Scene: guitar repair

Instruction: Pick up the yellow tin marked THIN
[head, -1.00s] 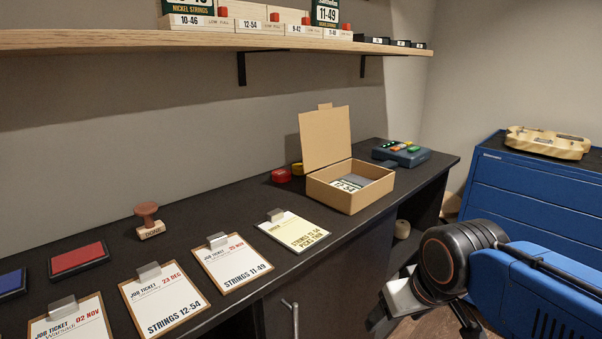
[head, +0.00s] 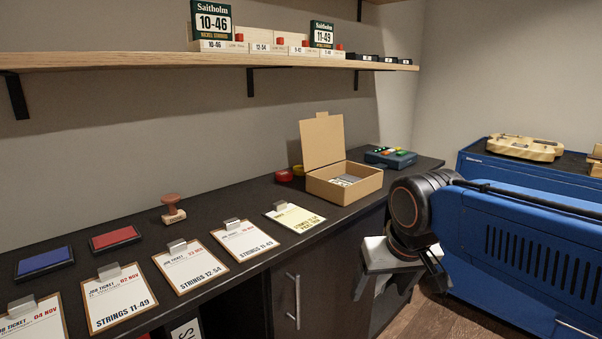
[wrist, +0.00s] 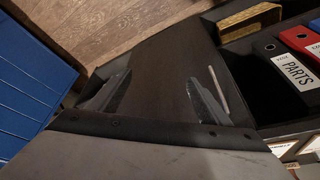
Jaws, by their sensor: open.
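A yellow tin (head: 297,169) stands at the back of the dark worktop, mostly hidden behind the open lid of a cardboard box (head: 364,189). Its marking cannot be read from here. A red tin (head: 284,176) stands just left of it and nearer. My gripper (head: 400,278) hangs low in front of the worktop's right end, well to the right of the tin and apart from it. In the wrist view my gripper (wrist: 158,90) shows two spread fingers with nothing between them. The tin is not in the wrist view.
Several clipboards with job tickets (head: 248,241) line the worktop's front. Ink pads (head: 115,238) and a stamp (head: 173,210) lie to the left. A blue device (head: 390,158) stands behind the box. A wooden shelf (head: 210,60) runs above. Binders (wrist: 290,70) show in the wrist view.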

